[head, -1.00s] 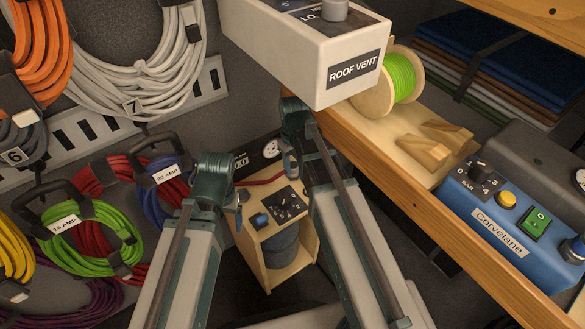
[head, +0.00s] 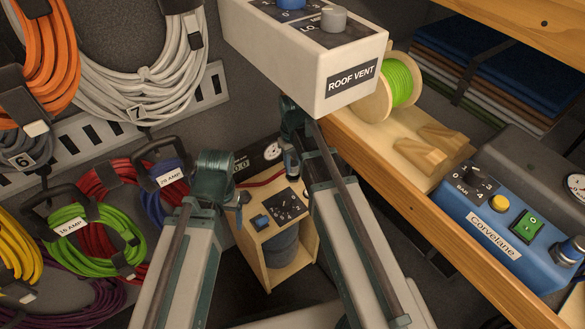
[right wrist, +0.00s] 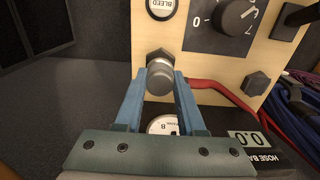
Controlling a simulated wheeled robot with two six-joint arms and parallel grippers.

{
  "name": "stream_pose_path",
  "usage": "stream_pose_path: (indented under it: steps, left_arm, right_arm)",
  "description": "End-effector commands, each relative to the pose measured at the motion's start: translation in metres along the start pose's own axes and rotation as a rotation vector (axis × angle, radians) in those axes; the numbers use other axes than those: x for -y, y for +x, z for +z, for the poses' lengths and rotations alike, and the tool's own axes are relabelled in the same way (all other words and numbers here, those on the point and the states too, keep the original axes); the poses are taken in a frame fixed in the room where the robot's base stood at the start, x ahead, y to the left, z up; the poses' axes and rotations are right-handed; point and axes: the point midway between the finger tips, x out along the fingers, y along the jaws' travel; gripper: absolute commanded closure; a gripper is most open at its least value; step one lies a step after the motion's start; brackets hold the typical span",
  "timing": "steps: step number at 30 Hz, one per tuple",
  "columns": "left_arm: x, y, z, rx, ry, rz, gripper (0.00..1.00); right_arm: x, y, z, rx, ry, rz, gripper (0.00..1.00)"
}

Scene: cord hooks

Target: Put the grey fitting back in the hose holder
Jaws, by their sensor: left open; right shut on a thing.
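My right gripper (right wrist: 160,85) is shut on the grey fitting (right wrist: 160,80), between its blue fingers in the right wrist view. A dark hexagonal piece (right wrist: 158,54) on the pale wooden panel sits right behind the fitting; I cannot tell whether the fitting is seated in it. A red hose (right wrist: 222,88) runs to the right from behind the fingers. A second dark hexagonal piece (right wrist: 256,83) is on the panel further right. In the head view my right gripper (head: 291,163) is beside the wooden cabinet, hiding the fitting. My left gripper (head: 243,198) is open at the cabinet's left.
The grey ROOF VENT box (head: 320,75) hangs close above my right arm. A shelf edge (head: 420,215) runs along the right. Coiled cords (head: 85,240) hang on the left wall.

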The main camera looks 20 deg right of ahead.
Motion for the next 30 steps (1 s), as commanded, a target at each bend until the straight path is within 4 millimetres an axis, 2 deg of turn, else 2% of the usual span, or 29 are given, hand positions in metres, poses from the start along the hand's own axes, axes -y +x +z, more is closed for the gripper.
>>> stream_pose_path:
  steps: [30]
  left_arm:
    - [0.004, -0.039, 0.002, 0.0, 0.0, 0.0, 0.19]
  right_arm:
    - [0.0, -0.039, 0.0, 0.0, 0.0, 0.0, 1.0]
